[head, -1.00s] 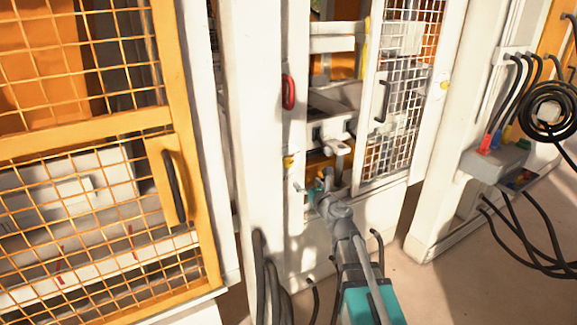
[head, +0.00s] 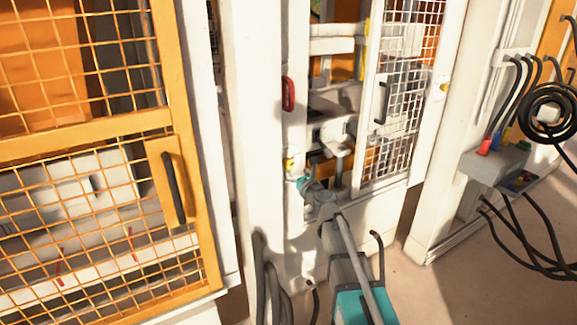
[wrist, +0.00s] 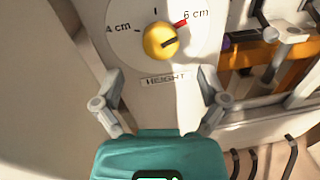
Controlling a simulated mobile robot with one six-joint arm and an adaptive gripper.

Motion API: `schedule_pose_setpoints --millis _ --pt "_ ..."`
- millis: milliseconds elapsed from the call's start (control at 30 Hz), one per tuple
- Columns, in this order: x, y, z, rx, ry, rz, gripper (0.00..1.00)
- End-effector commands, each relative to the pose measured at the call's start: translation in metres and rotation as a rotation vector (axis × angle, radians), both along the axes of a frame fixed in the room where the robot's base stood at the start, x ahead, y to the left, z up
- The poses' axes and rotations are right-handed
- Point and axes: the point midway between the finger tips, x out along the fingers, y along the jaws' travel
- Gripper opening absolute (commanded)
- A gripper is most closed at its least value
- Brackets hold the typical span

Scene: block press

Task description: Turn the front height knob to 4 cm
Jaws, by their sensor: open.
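The yellow height knob (wrist: 160,42) sits on a round white dial marked "4 cm" at left and "6 cm" at right, with a "HEIGHT" label (wrist: 166,79) below. A red mark on its upper right lies beside "6 cm". A dark bar on the knob's face slants right and slightly up. In the head view the knob (head: 290,163) shows small on the white post. My gripper (wrist: 160,104) is open and empty, its fingers spread below the knob, apart from it. In the head view my gripper (head: 302,180) is just below the knob, partly hidden by my wrist.
A red handle (head: 288,94) is on the post above the knob. A mesh door (head: 405,110) with a black handle is to the right, beside the press opening. A yellow mesh door (head: 85,125) stands at left. Black cables hang lower left and at right.

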Motion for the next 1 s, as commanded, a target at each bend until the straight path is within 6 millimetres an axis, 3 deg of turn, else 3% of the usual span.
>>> schedule_pose_setpoints --millis 100,400,867,900,1000 --pt "0.021 0.009 0.0 0.0 0.0 0.001 0.93" --pt "0.05 0.022 0.0 0.0 0.0 0.0 0.93" --pt "0.056 0.026 0.0 0.0 0.0 0.0 0.93" --pt "0.056 0.026 0.0 0.0 0.0 0.0 0.91" --pt "0.056 0.025 0.0 0.0 0.0 0.0 0.72"
